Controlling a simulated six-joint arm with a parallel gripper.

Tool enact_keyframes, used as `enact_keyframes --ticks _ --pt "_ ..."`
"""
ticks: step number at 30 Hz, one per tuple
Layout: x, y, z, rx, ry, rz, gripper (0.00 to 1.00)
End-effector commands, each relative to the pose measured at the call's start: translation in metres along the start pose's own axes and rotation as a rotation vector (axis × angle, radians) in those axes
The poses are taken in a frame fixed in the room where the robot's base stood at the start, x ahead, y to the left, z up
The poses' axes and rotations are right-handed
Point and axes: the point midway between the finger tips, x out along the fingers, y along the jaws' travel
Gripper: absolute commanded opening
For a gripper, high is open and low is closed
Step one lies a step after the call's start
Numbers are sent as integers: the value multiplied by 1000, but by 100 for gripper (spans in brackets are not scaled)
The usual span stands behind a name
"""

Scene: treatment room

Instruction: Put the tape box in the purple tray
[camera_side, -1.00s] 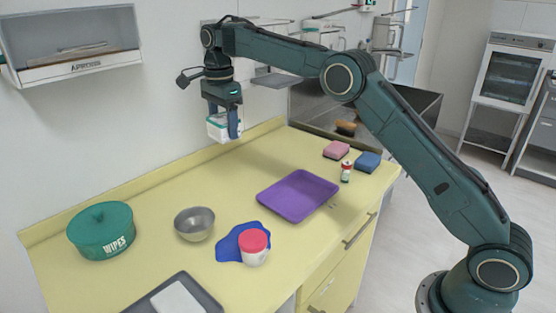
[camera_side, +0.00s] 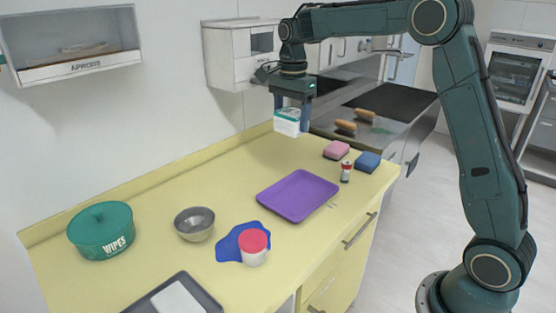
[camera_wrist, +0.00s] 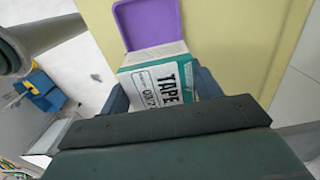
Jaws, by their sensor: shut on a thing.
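The tape box (camera_side: 288,122) is white and green and is held in my gripper (camera_side: 292,118), above the back edge of the yellow counter. My gripper is shut on it. In the wrist view the tape box (camera_wrist: 160,78) shows its "TAPE" label between the fingers of my gripper (camera_wrist: 163,90). The purple tray (camera_side: 297,195) lies empty on the counter, lower than the box and nearer the side camera. In the wrist view the purple tray (camera_wrist: 147,22) shows beyond the box, which hides part of it.
Beside the tray are a small bottle (camera_side: 346,171), a pink sponge (camera_side: 337,150) and a blue sponge (camera_side: 367,162). Left of it are a red-lidded jar (camera_side: 253,247) on a blue cloth (camera_side: 229,246), a metal bowl (camera_side: 194,224) and a green wipes tub (camera_side: 101,231).

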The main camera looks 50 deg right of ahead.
Motion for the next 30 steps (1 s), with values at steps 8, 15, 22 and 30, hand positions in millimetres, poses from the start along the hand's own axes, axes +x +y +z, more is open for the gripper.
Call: enact_keyframes --ticks 8,15,22,30 --pt "2 22 -12 -14 0 -2 38" --pt "4 23 -13 -15 0 -1 38" --pt "24 24 -13 -15 -1 3 38" --pt "74 24 -13 -15 -1 3 38"
